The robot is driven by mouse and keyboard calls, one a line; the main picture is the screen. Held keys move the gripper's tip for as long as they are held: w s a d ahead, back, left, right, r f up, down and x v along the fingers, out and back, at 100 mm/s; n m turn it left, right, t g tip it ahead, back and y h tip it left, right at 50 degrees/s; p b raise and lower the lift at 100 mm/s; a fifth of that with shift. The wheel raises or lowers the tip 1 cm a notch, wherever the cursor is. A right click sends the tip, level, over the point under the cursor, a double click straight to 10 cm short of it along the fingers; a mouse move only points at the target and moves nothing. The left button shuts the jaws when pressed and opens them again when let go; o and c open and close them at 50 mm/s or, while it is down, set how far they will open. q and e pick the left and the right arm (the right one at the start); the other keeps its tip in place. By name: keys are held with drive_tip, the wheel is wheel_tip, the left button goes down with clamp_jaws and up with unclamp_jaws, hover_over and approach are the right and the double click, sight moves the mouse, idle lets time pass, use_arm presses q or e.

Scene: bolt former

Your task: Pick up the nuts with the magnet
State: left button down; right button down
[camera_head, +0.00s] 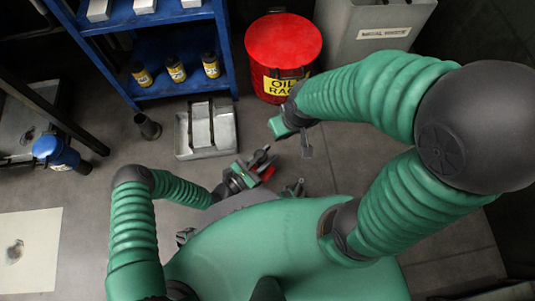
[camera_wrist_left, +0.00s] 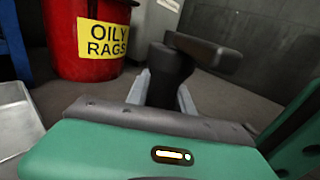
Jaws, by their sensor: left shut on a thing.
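My left gripper (camera_head: 262,163) is low over the floor near the front of my body, right of the grey metal tray. It is shut on a dark T-shaped tool, which looks like the magnet (camera_wrist_left: 172,78); its flat bar points up and right in the left wrist view. The gripper's two grey fingers (camera_wrist_left: 162,95) sit on either side of its round stem. My right gripper (camera_head: 298,132) hangs below the red bin, and its jaws are too small to judge. A small grey heap, possibly nuts (camera_head: 14,251), lies on a pale sheet (camera_head: 42,240) at the lower left.
A grey metal tray (camera_head: 182,138) stands on the floor before the blue shelf (camera_head: 180,88). A red oily-rags bin (camera_head: 283,45) and a metal-waste bin (camera_head: 365,35) stand behind. A blue container (camera_head: 58,152) is at the left. Floor between the sheet and tray is mostly clear.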

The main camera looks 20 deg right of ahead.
drive_tip(key=p+v, duration=0.2)
drive_tip(key=w+p+v, duration=0.1)
drive_tip(key=p+v, duration=0.2)
drive_tip(key=shift+r, duration=0.35)
idle(0.5)
